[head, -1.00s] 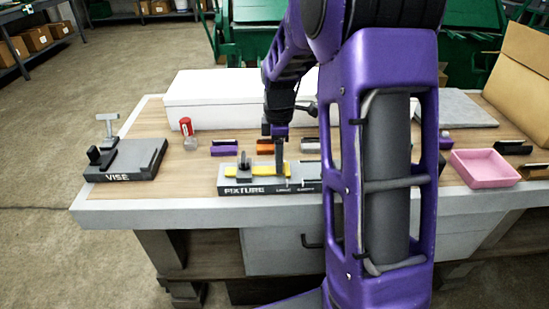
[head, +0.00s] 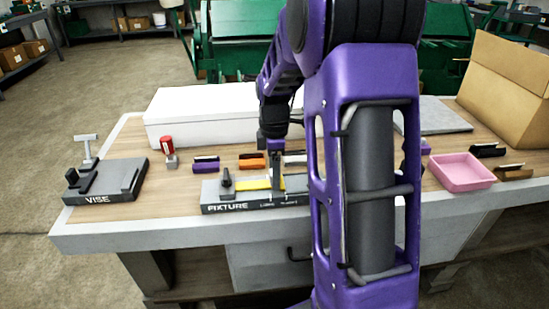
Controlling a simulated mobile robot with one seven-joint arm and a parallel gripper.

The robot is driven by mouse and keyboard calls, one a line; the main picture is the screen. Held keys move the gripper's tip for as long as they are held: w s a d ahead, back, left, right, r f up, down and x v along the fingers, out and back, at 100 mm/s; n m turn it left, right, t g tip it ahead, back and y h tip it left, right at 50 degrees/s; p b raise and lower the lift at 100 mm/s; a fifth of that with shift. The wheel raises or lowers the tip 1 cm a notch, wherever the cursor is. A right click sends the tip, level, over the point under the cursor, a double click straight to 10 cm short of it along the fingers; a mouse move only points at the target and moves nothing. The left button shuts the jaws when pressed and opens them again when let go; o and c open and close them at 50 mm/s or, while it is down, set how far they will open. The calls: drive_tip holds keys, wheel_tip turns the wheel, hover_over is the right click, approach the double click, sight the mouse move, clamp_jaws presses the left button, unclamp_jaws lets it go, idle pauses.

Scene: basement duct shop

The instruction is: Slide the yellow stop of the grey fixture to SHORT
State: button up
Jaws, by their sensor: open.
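The grey fixture (head: 222,194) lies near the front edge of the bench, marked FIXTURE, with smaller lettering to the right that I cannot read clearly. The yellow stop (head: 256,184) is a flat bar on top of it, to the right of a dark upright knob (head: 227,181). My gripper (head: 276,186) points down at the right end of the yellow stop, and its finger tip is close to or touching the fixture there. From this view I cannot tell whether it touches the stop. The fixture's right end is hidden behind my arm.
A grey vise (head: 108,182) stands at the left. Behind the fixture are a red-topped item (head: 168,150), a purple block (head: 206,165), an orange block (head: 252,162) and a white box (head: 185,118). A pink tray (head: 462,172) and a cardboard box (head: 515,88) are at the right.

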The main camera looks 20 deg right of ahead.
wheel_tip(320, 180, up, 17)
drive_tip(key=p, duration=0.3)
drive_tip(key=shift+r, duration=0.1)
idle(0.4)
